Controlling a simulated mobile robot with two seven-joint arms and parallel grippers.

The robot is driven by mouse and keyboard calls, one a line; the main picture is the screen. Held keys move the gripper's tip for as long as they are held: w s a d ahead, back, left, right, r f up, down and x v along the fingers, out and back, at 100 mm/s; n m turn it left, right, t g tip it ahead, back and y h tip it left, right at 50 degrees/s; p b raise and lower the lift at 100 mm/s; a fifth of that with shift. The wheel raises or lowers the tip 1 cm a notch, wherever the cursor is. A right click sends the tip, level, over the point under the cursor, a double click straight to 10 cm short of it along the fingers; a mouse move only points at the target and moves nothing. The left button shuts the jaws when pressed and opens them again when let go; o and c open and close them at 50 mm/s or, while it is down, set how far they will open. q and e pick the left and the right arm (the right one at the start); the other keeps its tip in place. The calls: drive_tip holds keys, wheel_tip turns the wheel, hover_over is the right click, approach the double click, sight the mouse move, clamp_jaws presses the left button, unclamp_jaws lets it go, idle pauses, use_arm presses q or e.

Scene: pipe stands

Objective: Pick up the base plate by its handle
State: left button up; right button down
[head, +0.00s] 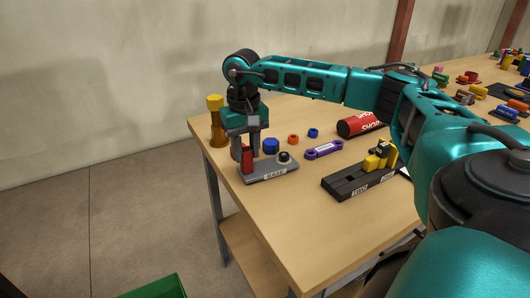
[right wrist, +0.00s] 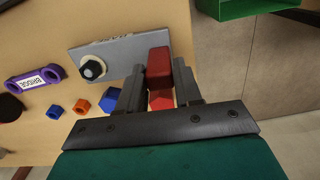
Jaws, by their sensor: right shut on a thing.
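The base plate (head: 270,173) is a flat grey plate labelled BASE. It lies at the near left part of the table and also shows in the right wrist view (right wrist: 112,54). It has a red block-shaped handle (right wrist: 159,62) at one end and a dark round post with a light top (head: 284,157) near the other. My right gripper (head: 248,155) points down over the plate's left end, shut on the red handle with one finger on each side. In the head view the fingers partly hide the handle. Whether the plate touches the table is hard to tell. My left gripper is not in view.
A purple BRIDGE link (head: 323,150), blue (head: 271,146) and orange (head: 293,139) nuts and a red can (head: 358,124) lie behind the plate. A yellow-topped amber post (head: 216,122) stands left. A black stand (head: 352,180) lies right. A green bin (head: 158,287) is off the table.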

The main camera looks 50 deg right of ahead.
drive_tip(key=shift+r, duration=0.45)
drive_tip(key=shift+r+p, duration=2.5)
drive_tip(key=shift+r, duration=0.3)
